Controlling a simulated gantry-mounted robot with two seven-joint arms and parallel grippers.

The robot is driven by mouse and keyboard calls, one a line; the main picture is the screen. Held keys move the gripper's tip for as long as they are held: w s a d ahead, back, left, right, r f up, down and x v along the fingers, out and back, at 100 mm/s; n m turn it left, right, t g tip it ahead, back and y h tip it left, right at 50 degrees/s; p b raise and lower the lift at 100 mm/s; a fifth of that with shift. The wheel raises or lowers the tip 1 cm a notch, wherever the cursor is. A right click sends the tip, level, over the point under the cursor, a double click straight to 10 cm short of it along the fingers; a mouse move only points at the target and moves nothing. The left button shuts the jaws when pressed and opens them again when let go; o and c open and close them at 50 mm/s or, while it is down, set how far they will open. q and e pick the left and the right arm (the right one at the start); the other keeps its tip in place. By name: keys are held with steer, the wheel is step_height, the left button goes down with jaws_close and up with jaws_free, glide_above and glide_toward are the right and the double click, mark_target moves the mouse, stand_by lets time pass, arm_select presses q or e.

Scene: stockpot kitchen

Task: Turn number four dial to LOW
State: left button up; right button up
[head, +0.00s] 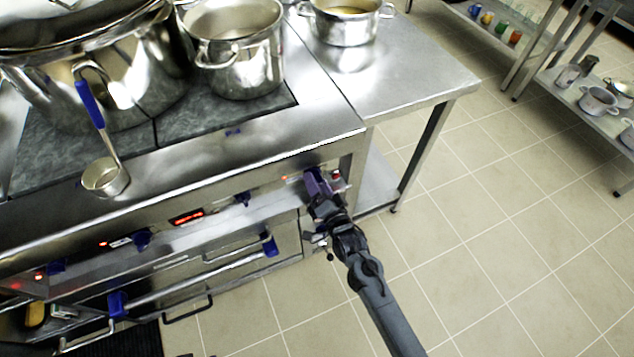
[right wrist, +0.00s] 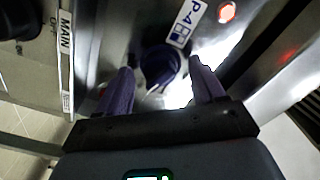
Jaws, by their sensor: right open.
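The number four dial (right wrist: 160,64) is a dark blue-purple knob on the steel front panel. It shows in the right wrist view just below a white label reading P-4 (right wrist: 187,22). My right gripper (right wrist: 160,84) is open, with its two purple fingers on either side of the dial; I cannot tell whether they touch it. In the head view my right gripper (head: 318,184) is at the right end of the stove's front panel and hides the dial. The dial's LOW mark is not readable. My left gripper is not in view.
Other blue dials (head: 242,198) sit along the panel (head: 215,208) to the left. A MAIN label (right wrist: 66,50) is beside the dial. Pots (head: 240,60) and a ladle (head: 105,178) stand on the stove top. Oven handles (head: 237,250) project below.

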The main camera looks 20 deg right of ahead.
steer(key=s+p, duration=0.3)
steer(key=s, duration=0.7)
steer(key=shift+s+d, duration=0.2)
